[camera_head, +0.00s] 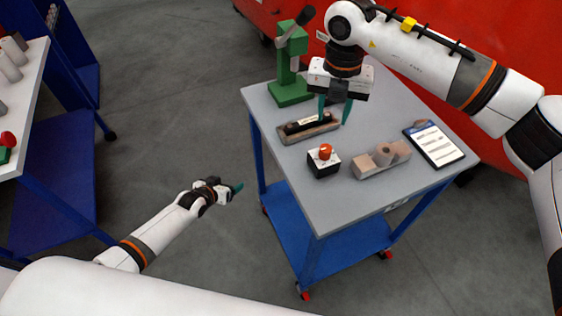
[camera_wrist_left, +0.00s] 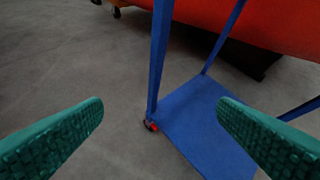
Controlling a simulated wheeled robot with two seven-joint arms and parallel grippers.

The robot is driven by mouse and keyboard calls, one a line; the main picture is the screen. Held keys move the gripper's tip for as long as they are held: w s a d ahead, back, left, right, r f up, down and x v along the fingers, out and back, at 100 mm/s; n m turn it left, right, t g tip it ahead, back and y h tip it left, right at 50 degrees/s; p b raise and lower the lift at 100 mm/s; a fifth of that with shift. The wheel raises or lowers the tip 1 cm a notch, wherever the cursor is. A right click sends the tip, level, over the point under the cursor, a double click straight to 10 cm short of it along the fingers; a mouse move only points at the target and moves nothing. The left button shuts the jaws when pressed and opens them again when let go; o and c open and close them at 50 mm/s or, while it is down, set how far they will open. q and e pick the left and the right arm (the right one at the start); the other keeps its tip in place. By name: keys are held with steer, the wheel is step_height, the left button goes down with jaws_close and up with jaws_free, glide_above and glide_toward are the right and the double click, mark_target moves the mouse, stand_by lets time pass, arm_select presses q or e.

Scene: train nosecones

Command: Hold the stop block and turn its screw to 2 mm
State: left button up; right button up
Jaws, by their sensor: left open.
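A small black and white block (camera_head: 323,165) with an orange-red knob (camera_head: 325,151) on top stands on the grey table; it looks like the stop block and its screw. Any scale on it is too small to read. My right gripper (camera_head: 334,108) points down over the table behind this block, its teal fingers apart with nothing visible between them. My left gripper (camera_head: 238,187) is low, left of the table and away from the block. In the left wrist view its green fingers (camera_wrist_left: 160,118) are wide open and empty.
The table (camera_head: 285,185) also carries a green press (camera_head: 290,75), a brown tray (camera_head: 323,130) with a black part, a brown cradle (camera_head: 370,170) and a clipboard (camera_head: 434,145). The blue lower shelf (camera_wrist_left: 195,125) and legs stand ahead of my left gripper. Another bench is at left.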

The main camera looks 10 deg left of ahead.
arm_select(q)
steer(key=w+d+r+t+h, duration=0.2)
steer(key=w+r, duration=0.3)
steer(key=r, duration=0.7)
steer(key=w+d+r+t+h, duration=0.15)
steer(key=w+r, duration=0.35)
steer(key=r, duration=0.7)
steer(key=m+g+h, duration=0.6)
steer(key=m, duration=0.5)
glide_toward(323, 161)
steer(key=x, duration=0.7)
steer(key=a+f+x, duration=0.1)
steer(key=x, duration=0.3)
steer(key=shift+w+f, duration=0.15)
steer(key=shift+w, duration=0.3)
